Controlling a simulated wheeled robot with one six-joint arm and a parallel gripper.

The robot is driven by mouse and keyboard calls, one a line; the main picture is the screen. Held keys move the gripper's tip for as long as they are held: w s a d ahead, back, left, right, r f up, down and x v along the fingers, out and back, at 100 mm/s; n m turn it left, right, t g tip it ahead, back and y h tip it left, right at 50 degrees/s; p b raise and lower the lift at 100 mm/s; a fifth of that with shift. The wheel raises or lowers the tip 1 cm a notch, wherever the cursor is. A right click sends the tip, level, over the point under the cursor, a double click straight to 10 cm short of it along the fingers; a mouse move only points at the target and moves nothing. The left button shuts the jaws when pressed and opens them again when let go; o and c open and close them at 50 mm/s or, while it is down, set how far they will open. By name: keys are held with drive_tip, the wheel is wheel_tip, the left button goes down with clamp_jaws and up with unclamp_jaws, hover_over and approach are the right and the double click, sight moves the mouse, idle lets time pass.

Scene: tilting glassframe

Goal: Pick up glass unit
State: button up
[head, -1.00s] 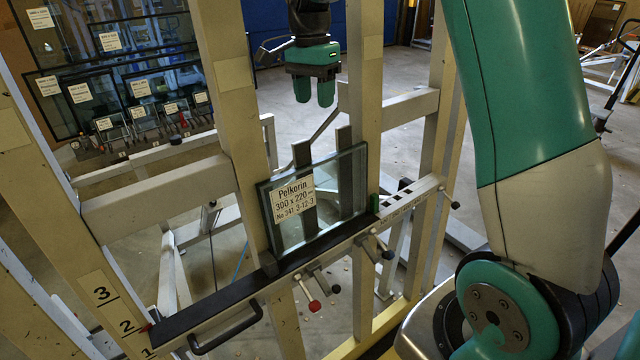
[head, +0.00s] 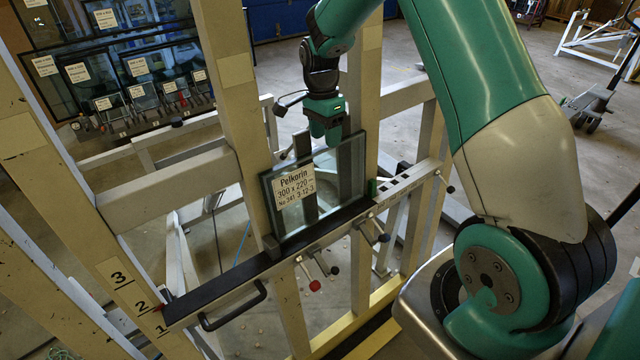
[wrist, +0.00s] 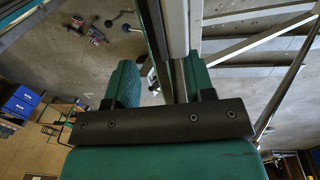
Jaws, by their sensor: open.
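The glass unit (head: 345,170) is a small clear pane with a white "Pelkorin 300 x 220" label (head: 294,186). It stands upright, slightly tilted, on the black ledge (head: 232,287) of the beige frame. My gripper (head: 326,135) points down at the pane's top edge, near its middle, and overlaps it in the head view. In the wrist view my gripper (wrist: 160,85) is open, its two green fingers well apart. A narrow dark upright edge (wrist: 154,35), seemingly the pane's, runs between them. Neither finger clearly touches it.
Beige posts (head: 233,90) stand on both sides behind the pane, close to my gripper. A black handle (head: 233,308) and several knobs stick out from the ledge's front. Larger labelled panes (head: 100,60) stand at the back left. Open floor lies to the right.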

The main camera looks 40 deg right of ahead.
sight(325, 150)
drive_tip(key=f, duration=0.1)
drive_tip(key=f+p, duration=0.2)
drive_tip(key=shift+s+a+f, duration=0.25)
drive_tip(key=shift+s+f, duration=0.1)
drive_tip(key=shift+s, duration=0.05)
drive_tip(key=shift+f, duration=0.5)
clamp_jaws()
drive_tip(key=shift+w+r, duration=0.1)
drive_tip(key=shift+r, duration=0.05)
idle(0.5)
